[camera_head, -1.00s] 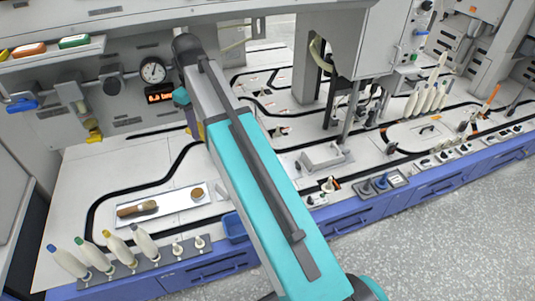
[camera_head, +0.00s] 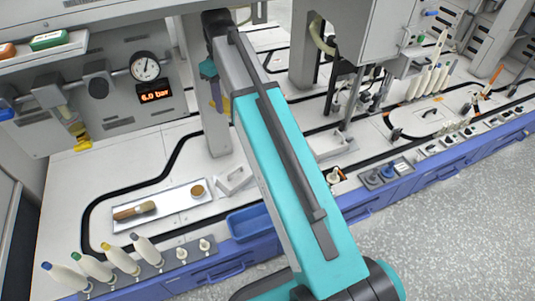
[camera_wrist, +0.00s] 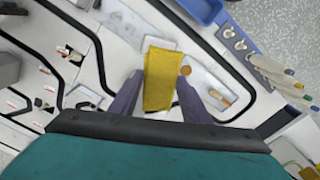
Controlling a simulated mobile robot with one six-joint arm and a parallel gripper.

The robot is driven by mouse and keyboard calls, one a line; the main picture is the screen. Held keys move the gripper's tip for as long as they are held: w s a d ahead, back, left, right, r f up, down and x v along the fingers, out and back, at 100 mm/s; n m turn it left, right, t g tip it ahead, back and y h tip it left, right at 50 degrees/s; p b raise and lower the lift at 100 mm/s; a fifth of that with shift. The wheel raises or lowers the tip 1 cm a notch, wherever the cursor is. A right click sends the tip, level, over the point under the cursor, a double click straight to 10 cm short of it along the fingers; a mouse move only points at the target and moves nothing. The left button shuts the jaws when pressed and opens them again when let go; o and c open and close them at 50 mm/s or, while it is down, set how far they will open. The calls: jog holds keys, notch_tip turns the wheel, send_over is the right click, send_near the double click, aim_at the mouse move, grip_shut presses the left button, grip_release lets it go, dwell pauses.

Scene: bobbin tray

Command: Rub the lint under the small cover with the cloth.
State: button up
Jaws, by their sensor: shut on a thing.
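My gripper (camera_wrist: 158,98) is shut on a yellow cloth (camera_wrist: 160,78), which hangs between its two dark fingers in the wrist view. In the head view the cloth (camera_head: 225,104) shows only partly beside my arm, above the bench. A pale low block with a slot (camera_head: 235,179) sits on the bench left of my arm. A pale bracket-like piece (camera_head: 336,146) lies right of my arm. I cannot tell which of these is the small cover. No lint can be made out.
A blue bin (camera_head: 248,222) stands at the bench's front edge, and several bobbins (camera_head: 121,257) stand front left. A post (camera_head: 205,125) rises beside my arm. Black tracks cross the bench.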

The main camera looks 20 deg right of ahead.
jog(key=shift+a+f, duration=0.1)
jog(key=shift+w+d+f, duration=0.2)
jog(key=shift+f, duration=0.15)
jog(key=d+f+p, duration=0.1)
jog(key=d+f, duration=0.3)
jog(key=f, duration=0.6)
jog(key=d+f+p, duration=0.1)
jog(key=d+f, duration=0.4)
jog(key=f, duration=0.6)
jog(key=d+f+m+p, duration=0.1)
jog(key=d+f, duration=0.3)
jog(key=f, duration=0.7)
jog(key=shift+d+f+p, duration=0.15)
jog(key=shift+d+p, duration=0.25)
jog(key=shift+p, duration=0.1)
jog(key=shift+f, duration=0.15)
jog(key=shift+f+b, duration=2.25)
jog(key=shift+f, duration=0.55)
jog(key=shift+f, duration=0.55)
